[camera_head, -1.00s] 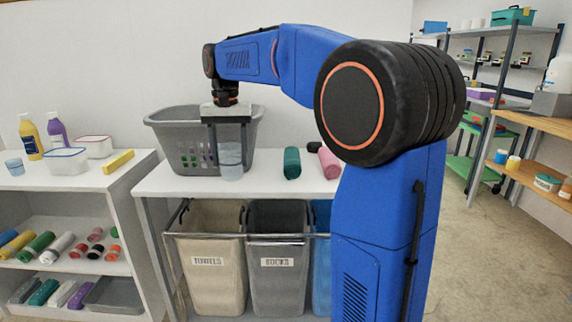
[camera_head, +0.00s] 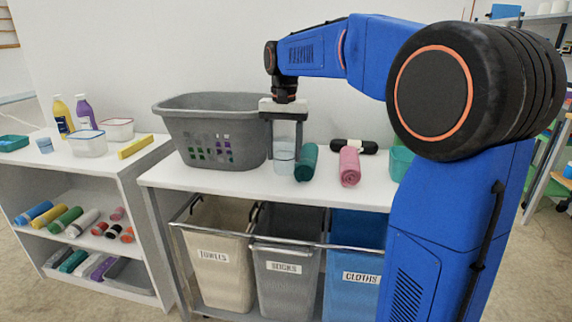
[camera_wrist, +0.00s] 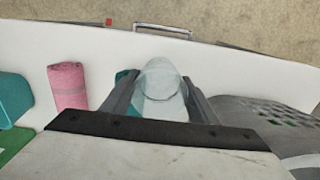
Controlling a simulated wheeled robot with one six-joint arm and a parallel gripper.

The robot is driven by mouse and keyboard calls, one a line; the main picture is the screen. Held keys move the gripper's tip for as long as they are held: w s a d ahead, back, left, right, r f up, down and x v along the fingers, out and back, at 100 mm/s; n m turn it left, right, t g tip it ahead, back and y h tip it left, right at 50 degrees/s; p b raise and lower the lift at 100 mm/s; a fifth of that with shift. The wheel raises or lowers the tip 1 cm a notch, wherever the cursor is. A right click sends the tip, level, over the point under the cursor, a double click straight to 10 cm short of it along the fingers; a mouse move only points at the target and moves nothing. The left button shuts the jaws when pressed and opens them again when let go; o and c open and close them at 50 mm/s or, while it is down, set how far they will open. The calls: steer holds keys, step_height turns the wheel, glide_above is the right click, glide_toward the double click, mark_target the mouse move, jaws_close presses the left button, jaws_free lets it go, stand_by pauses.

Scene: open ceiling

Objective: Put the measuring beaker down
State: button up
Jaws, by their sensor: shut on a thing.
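The measuring beaker (camera_head: 285,152) is clear and upright, with a pale blue tint near its bottom. My gripper (camera_head: 285,130) points down over the white tabletop (camera_head: 250,190) and is shut on the beaker from both sides. In the wrist view the beaker (camera_wrist: 161,88) sits between the two fingers of my gripper (camera_wrist: 160,100). The beaker's base is at or close above the tabletop; I cannot tell whether it touches.
A grey laundry basket (camera_head: 212,105) stands just left of the beaker. A teal roll (camera_head: 306,163) lies close at its right, then a pink roll (camera_head: 349,167), a black roll (camera_head: 355,146) and a teal container (camera_head: 401,162). Labelled bins stand below. The tabletop's front strip is clear.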

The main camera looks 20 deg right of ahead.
mark_target(284, 164)
steer(key=shift+f, duration=2.2)
steer(key=o, duration=1)
steer(key=shift+f, duration=0.1)
step_height(284, 164, up, 12)
steer(key=shift+r, duration=0.15)
steer(key=shift+s, duration=0.1)
